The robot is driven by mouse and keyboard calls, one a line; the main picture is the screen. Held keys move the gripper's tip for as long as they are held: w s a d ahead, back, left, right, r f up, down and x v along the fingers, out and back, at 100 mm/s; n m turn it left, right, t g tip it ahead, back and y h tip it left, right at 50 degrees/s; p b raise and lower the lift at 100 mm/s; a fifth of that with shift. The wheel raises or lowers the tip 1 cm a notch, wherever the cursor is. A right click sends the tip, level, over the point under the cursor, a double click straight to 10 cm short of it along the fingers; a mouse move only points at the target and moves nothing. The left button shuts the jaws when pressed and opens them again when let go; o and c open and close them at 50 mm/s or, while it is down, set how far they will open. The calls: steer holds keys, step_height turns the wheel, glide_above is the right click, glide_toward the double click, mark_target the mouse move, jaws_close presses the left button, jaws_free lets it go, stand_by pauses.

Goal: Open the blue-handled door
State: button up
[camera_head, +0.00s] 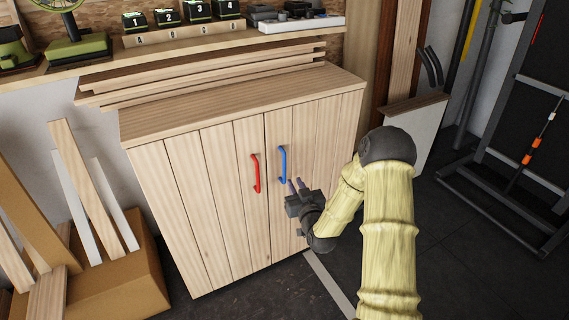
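A wooden cabinet (217,205) has two doors that both look shut. The right door (318,140) bears a blue handle (283,164), an upright bar left of that door's middle, near the seam. The left door bears a red handle (255,173) just across the seam. My gripper (296,184) is in front of the right door, just below and right of the blue handle. Its two fingers point up toward the handle and look slightly apart, with nothing seen between them. I cannot tell whether a fingertip touches the handle.
A cardboard box (125,290) with wood offcuts stands left of the cabinet. Planks (200,80) lie on the cabinet top under a shelf with numbered black boxes (198,10). A black rack (510,160) stands at the right. Dark floor is open in front of the cabinet.

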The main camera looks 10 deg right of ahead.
mark_target(285, 163)
steer(key=w, duration=0.4)
steer(key=w+a+b, duration=0.1)
steer(key=w, duration=0.7)
steer(key=shift+w+a, duration=0.1)
steer(key=shift+a, duration=0.15)
jaws_close()
